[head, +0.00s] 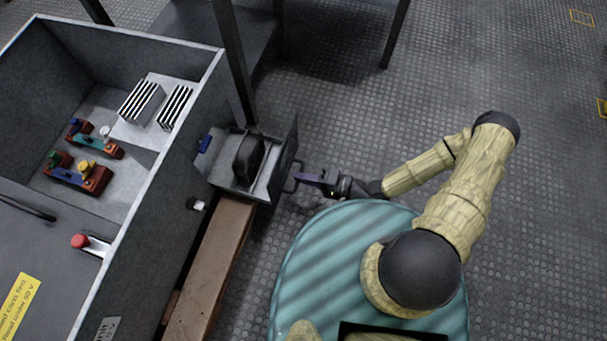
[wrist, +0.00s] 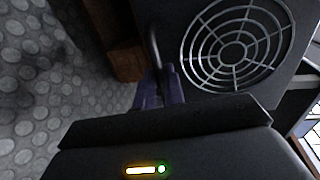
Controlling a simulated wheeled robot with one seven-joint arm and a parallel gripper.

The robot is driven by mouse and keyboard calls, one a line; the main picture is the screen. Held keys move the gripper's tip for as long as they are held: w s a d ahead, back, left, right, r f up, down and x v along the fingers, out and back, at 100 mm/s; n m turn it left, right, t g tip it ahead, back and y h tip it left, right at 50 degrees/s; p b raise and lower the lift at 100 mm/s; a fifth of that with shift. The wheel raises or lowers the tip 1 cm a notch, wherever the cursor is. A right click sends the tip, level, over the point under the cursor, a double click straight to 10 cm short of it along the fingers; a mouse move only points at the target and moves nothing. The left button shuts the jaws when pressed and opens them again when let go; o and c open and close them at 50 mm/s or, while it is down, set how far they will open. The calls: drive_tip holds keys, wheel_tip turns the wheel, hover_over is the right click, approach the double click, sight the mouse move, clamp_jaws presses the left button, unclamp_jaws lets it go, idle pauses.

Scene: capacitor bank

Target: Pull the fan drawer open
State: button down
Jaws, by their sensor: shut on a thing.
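The fan drawer (head: 231,178) sticks out of the right side of the grey cabinet, and a dark round fan (head: 249,158) stands inside it. Its front panel (head: 284,160) faces my arm. In the wrist view the drawer front shows a round fan grille (wrist: 236,46) and a bar handle (wrist: 154,48). My gripper (head: 305,178) is at the handle on the drawer front. In the wrist view its purple fingers (wrist: 158,88) are shut on the handle. The part of the handle between the fingers is hidden.
The open-topped grey cabinet (head: 176,190) holds coloured parts and a red button (head: 80,241). A brown beam (head: 211,262) runs along its side below the drawer. A dark frame post (head: 236,62) stands behind the drawer. The studded floor (head: 335,110) right of the drawer is clear.

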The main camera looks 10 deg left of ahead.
drive_tip(key=c, duration=1.5)
unclamp_jaws()
drive_tip(key=shift+d, duration=0.15)
drive_tip(key=p+v, duration=0.6)
drive_tip(key=v, duration=1.1)
